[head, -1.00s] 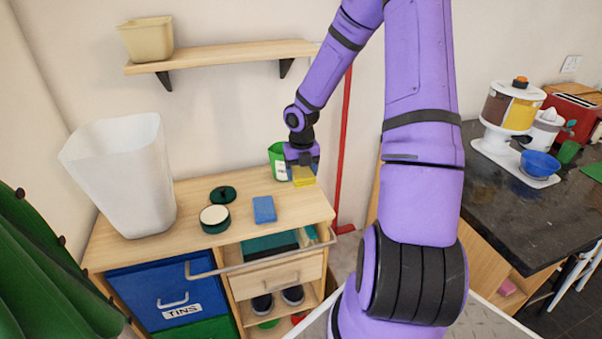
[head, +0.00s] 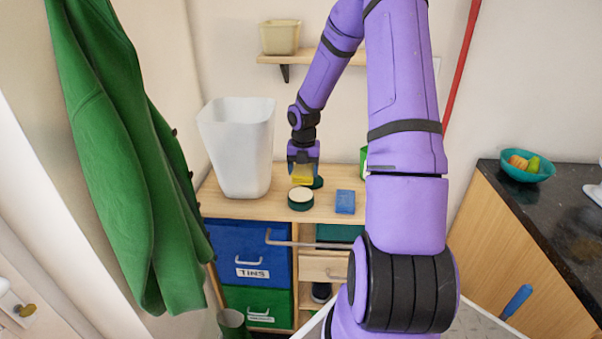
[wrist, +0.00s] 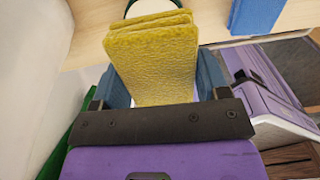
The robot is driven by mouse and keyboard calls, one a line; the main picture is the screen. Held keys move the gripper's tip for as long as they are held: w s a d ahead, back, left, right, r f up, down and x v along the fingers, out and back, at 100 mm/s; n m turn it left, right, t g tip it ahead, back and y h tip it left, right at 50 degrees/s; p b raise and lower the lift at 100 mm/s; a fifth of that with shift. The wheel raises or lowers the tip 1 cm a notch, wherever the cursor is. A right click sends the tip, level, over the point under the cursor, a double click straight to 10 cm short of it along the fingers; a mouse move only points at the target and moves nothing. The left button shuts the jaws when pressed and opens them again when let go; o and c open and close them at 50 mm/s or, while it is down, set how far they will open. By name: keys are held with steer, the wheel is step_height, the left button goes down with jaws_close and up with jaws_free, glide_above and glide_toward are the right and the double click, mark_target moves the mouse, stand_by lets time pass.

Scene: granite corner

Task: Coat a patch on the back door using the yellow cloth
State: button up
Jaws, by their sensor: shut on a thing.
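My gripper (head: 303,166) is shut on the yellow cloth (head: 302,176), a folded pad that hangs below the fingers. In the head view it is above the wooden cabinet top, just behind an open round tin (head: 300,198) with pale contents. The cloth fills the middle of the wrist view (wrist: 152,62), between the blue-grey fingers, and partly covers the tin. A white door edge with a brass-coloured knob (head: 25,310) shows at the lower left of the head view; I cannot tell whether it is the back door.
A blue sponge (head: 345,202) lies right of the tin. A white bin (head: 240,150) stands on the cabinet's left part. A green coat (head: 120,160) hangs at the left, between the door edge and the cabinet. A dark counter (head: 560,215) is at the right.

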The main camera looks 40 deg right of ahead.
mark_target(301, 194)
steer(key=shift+w+a+f, duration=0.2)
steer(key=shift+w+a, duration=0.05)
steer(key=shift+a, duration=0.1)
steer(key=shift+a+f, duration=0.1)
steer(key=shift+f, duration=2.7)
steer(key=shift+f, duration=0.55)
steer(key=shift+r, duration=0.1)
steer(key=shift+r, duration=3.45)
